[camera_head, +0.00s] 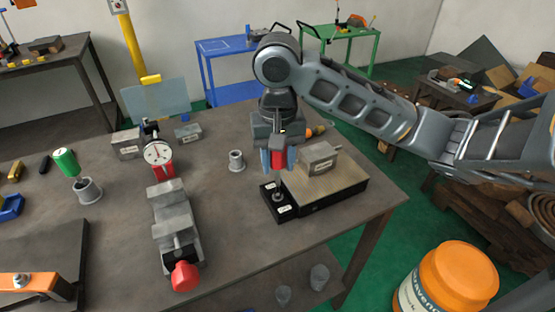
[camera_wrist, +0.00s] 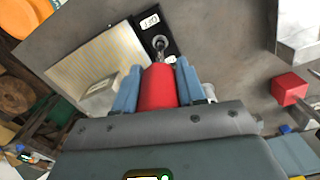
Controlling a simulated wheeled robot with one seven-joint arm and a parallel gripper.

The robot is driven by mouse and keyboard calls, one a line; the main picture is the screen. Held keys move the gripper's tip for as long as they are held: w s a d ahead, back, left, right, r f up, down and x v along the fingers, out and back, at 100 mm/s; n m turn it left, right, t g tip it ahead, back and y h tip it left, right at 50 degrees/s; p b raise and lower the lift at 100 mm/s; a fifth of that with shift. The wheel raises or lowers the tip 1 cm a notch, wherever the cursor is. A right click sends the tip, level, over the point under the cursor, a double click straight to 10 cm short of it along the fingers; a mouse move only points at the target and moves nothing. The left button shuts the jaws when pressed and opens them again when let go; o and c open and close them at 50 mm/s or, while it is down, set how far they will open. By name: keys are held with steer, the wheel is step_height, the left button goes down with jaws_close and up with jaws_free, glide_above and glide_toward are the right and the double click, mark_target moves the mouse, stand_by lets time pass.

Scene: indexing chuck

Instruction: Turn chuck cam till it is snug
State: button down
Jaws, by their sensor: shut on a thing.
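My gripper (camera_head: 278,161) is shut on a red handle (camera_wrist: 158,88), with one blue finger on each side of it. The handle stands roughly upright over the black block (camera_head: 283,213), which carries small white labels. The block adjoins the flat ribbed chuck plate (camera_head: 340,191). In the wrist view, a round metal piece (camera_wrist: 160,43), the apparent chuck cam, shows on the black block (camera_wrist: 150,19) just beyond the handle's end. Whether the tool is fully seated on it cannot be told. The ribbed plate (camera_wrist: 92,62) also shows there.
A grey labelled block (camera_head: 318,158) sits on the plate, close to my gripper. Bare tabletop lies between vise and block.

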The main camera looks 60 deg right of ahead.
steer(key=n, duration=0.3)
steer(key=shift+n+b, duration=0.35)
steer(key=shift+n, duration=0.05)
steer(key=n+b, duration=0.1)
steer(key=n, duration=0.3)
steer(key=shift+d+f+n, duration=0.1)
steer(key=shift+n, duration=0.3)
steer(key=n+b, duration=0.2)
steer(key=n, duration=0.3)
steer(key=shift+n+b, duration=0.5)
steer(key=shift+n, duration=1.2)
steer(key=shift+f+b, duration=0.55)
steer(key=shift+f, duration=0.15)
